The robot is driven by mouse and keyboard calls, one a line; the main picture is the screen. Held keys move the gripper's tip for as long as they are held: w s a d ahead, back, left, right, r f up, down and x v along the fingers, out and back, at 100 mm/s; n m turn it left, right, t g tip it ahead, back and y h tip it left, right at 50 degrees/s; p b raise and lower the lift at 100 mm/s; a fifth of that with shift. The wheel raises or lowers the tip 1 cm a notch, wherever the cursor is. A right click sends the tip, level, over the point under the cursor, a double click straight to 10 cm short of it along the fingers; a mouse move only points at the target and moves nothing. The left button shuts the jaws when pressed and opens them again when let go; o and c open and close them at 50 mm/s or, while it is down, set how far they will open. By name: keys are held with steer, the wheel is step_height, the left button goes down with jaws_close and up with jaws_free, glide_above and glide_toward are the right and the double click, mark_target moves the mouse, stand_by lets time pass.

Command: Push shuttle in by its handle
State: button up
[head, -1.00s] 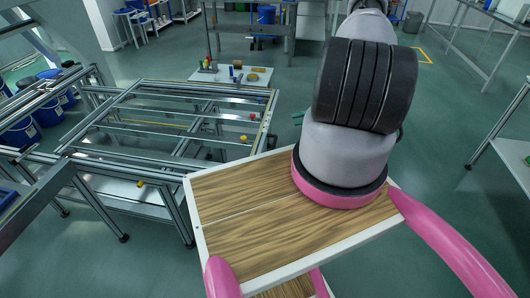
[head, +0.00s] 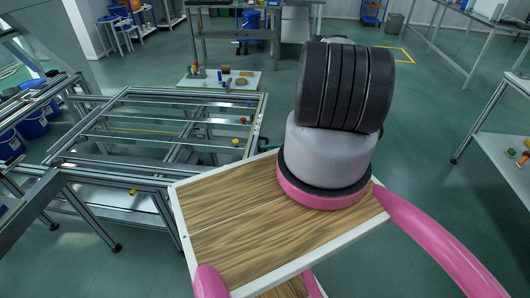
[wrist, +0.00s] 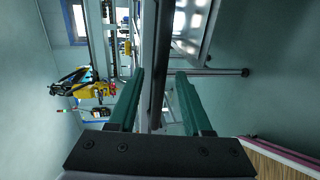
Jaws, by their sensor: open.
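A metal rail frame (head: 128,117) stands at the left in the head view. Small knobs sit along its right side: a yellow one (head: 235,142), a red one (head: 243,120) and a blue one (head: 249,103). Another yellow knob (head: 133,191) is on its front side. I cannot tell which part is the shuttle or its handle. In the wrist view my gripper (wrist: 160,76) has two green fingers spread apart. A dark upright bar (wrist: 158,55) shows between them; contact cannot be told.
My wood-topped base fills the front. A small table (head: 220,80) with several items stands behind the frame. A bench (head: 510,145) is at the right edge. Floor is open between the frame and that bench. The wrist view shows a yellow device (wrist: 80,76) at left.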

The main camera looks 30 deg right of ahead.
steer(key=shift+x, duration=0.85)
jaws_close()
stand_by(0.8)
